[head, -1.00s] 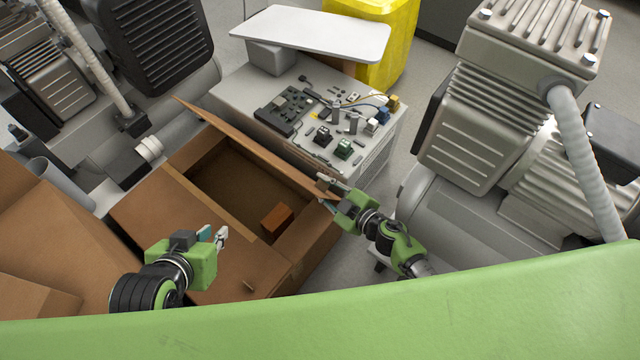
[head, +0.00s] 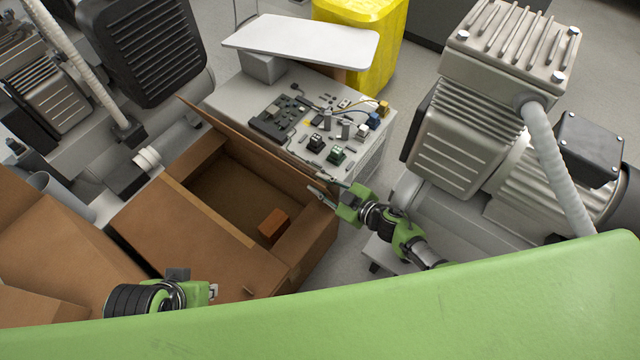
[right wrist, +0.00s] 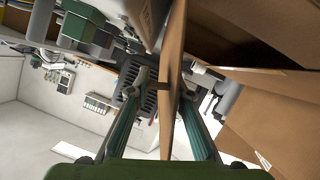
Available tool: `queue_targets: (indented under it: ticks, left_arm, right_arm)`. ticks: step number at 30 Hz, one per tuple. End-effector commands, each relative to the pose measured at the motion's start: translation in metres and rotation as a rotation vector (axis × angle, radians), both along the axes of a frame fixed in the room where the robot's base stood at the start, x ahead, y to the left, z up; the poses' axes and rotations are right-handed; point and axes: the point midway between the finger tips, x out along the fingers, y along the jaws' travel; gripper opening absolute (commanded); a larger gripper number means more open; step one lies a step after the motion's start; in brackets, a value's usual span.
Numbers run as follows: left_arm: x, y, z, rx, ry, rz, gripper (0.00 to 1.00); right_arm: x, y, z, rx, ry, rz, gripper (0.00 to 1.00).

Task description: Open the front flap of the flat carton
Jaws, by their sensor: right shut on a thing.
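The flat carton (head: 292,262) stands open in the head view, with a small brown block (head: 272,224) inside it. A wide cardboard panel (head: 190,232) covers its near-left part. A long flap (head: 250,140) stands raised along its far-right side. My right gripper (head: 324,193) is shut on this flap's right end. In the right wrist view the flap (right wrist: 171,90) shows edge-on between the fingers. My left gripper (head: 212,291) is by the near-left panel, low in the head view. It is partly hidden, and its finger opening is unclear.
A grey bench unit (head: 225,100) with small electrical parts stands just behind the raised flap. Compressors stand at the back left and on the right (head: 470,150). Other brown cartons (head: 60,250) lie at the left. A yellow bin (head: 365,50) stands at the back.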

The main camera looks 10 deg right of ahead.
Motion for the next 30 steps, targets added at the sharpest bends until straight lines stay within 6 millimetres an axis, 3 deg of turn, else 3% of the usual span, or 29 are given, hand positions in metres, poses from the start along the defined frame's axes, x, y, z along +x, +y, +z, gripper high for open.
queue_targets:
  ticks: [6, 14, 15, 16, 30]
  left_arm:
    - [-0.0013, 0.0003, -0.0098, 0.002, 0.016, 0.000, 0.17]
    - [0.0010, -0.0003, -0.0078, 0.001, 0.009, -0.001, 0.17]
    - [0.0013, -0.0005, -0.0073, 0.001, 0.008, -0.001, 0.17]
    - [0.0014, -0.0006, -0.0071, 0.000, 0.007, 0.000, 0.17]
    - [0.0036, -0.0018, -0.0043, -0.003, -0.001, -0.001, 0.17]
  right_arm:
    - [0.0059, -0.0049, 0.0032, -0.005, -0.006, -0.009, 0.00]
    - [0.0057, -0.0048, 0.0030, -0.005, -0.006, -0.009, 0.00]
    - [0.0056, -0.0047, 0.0030, -0.005, -0.006, -0.008, 0.31]
    - [0.0053, -0.0045, 0.0029, -0.004, -0.007, -0.008, 0.35]
    - [0.0026, -0.0026, 0.0073, -0.004, -0.003, -0.001, 0.35]
